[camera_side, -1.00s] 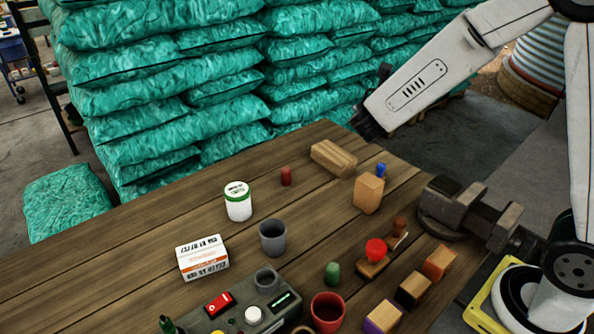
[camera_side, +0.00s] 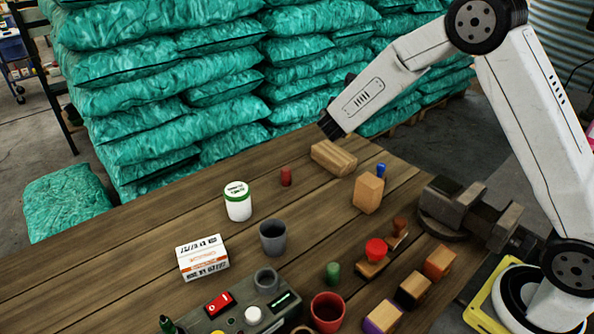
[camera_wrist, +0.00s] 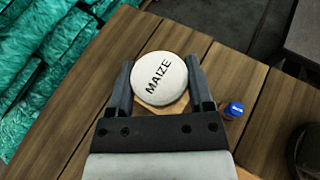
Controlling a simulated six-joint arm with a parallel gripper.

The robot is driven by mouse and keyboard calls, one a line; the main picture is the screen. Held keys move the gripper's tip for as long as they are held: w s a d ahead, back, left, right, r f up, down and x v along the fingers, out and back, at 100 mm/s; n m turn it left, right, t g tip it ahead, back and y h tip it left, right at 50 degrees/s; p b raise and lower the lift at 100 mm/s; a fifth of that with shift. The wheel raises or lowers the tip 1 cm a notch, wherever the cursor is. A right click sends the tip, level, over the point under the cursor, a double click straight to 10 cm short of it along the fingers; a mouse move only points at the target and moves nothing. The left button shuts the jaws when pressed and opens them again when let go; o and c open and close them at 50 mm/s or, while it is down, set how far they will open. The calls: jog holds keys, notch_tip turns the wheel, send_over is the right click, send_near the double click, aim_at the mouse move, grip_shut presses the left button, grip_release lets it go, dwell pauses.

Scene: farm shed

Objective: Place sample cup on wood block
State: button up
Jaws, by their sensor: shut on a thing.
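The sample cup shows in the wrist view as a round white top marked MAIZE (camera_wrist: 158,80), between the two fingers of my gripper (camera_wrist: 159,72). My gripper is shut on it. In the side view my gripper (camera_side: 328,127) is at the far table edge, just above the wood block (camera_side: 335,158), and I cannot make out the cup there. A pale wooden edge (camera_wrist: 165,109) shows below the cup's top in the wrist view. Whether the cup touches the block is hidden.
A blue-capped item (camera_wrist: 234,109) stands right of the gripper. A vise (camera_side: 455,205) is at the right. Green sacks (camera_side: 180,90) rise behind the table.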

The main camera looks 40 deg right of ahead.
jog(key=shift+w+d+f, duration=0.2)
jog(key=shift+w+f, duration=0.6)
jog(key=shift+f, duration=0.15)
jog(key=shift+w+d+f, duration=0.15)
jog(key=shift+w+f, duration=0.6)
jog(key=shift+f, duration=0.2)
jog(key=shift+f, duration=0.1)
jog(key=shift+w+f, duration=0.15)
jog(key=shift+w, duration=0.05)
jog(key=shift+f, duration=1.55)
jog(key=shift+f, duration=0.15)
jog(key=o, duration=1.3)
jog(key=v, duration=1.2)
